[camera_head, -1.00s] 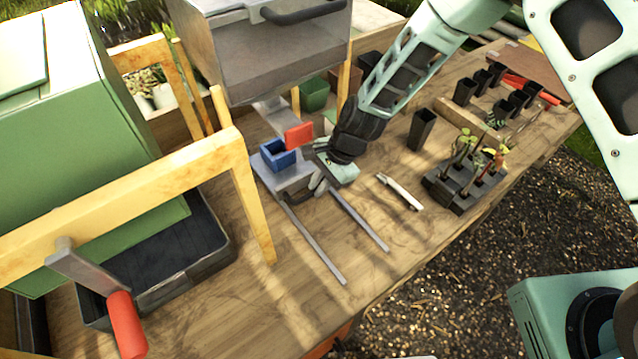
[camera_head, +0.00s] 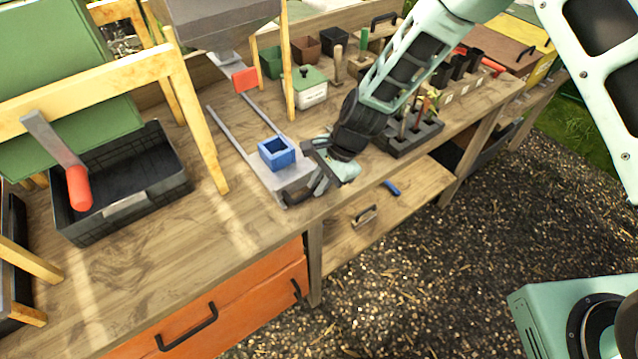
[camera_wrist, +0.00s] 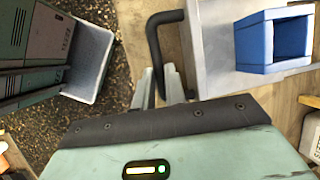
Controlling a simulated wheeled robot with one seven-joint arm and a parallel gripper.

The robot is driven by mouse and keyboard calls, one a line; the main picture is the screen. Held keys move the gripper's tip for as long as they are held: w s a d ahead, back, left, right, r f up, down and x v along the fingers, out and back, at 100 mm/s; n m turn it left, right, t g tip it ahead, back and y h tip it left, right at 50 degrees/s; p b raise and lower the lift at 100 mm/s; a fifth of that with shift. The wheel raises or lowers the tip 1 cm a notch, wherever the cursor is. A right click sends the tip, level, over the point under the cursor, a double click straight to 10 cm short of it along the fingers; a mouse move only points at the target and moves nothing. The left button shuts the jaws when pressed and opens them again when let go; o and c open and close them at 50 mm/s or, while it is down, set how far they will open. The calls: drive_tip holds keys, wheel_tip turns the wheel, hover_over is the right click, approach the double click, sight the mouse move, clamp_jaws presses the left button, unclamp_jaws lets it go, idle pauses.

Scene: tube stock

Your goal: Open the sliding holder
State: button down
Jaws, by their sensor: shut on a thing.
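The sliding holder (camera_head: 286,182) is a grey metal plate on two rails, with a blue square cup (camera_head: 277,153) on it. It sits at the front end of the rails, at the table's front edge. Its dark handle (camera_head: 296,199) also shows in the wrist view (camera_wrist: 152,42), beside the plate (camera_wrist: 212,40) and the blue cup (camera_wrist: 253,45). My gripper (camera_head: 316,182) is shut on the handle. In the wrist view my fingers (camera_wrist: 161,88) meet around the handle's lower part.
Bare rails (camera_head: 233,133) run back from the holder toward the grey hopper (camera_head: 222,18) with its red tab (camera_head: 245,80). A black crate (camera_head: 125,185) stands left, a white box with green lid (camera_head: 309,88) behind, and a seedling tray (camera_head: 410,138) right. Orange drawers (camera_head: 215,315) are below.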

drive_tip(key=shift+s+d, duration=0.25)
drive_tip(key=c, duration=1.5)
unclamp_jaws()
drive_tip(key=shift+o, duration=0.2)
drive_tip(key=shift+r, duration=0.1)
drive_tip(key=b+v, duration=0.3)
drive_tip(key=v, duration=1.4)
drive_tip(key=shift+b, duration=0.4)
drive_tip(key=shift+r, duration=0.15)
drive_tip(key=s+d+r+n+h+b, duration=0.1)
drive_tip(key=s+d+r+n+h, duration=0.1)
drive_tip(key=s+n, duration=0.7)
drive_tip(key=s+d+r+n+t+h+b, duration=0.1)
drive_tip(key=s+d+r+n+h, duration=0.1)
drive_tip(key=s+n, duration=0.7)
drive_tip(key=s+d, duration=0.1)
drive_tip(key=s, duration=0.6)
drive_tip(key=shift+d, duration=0.2)
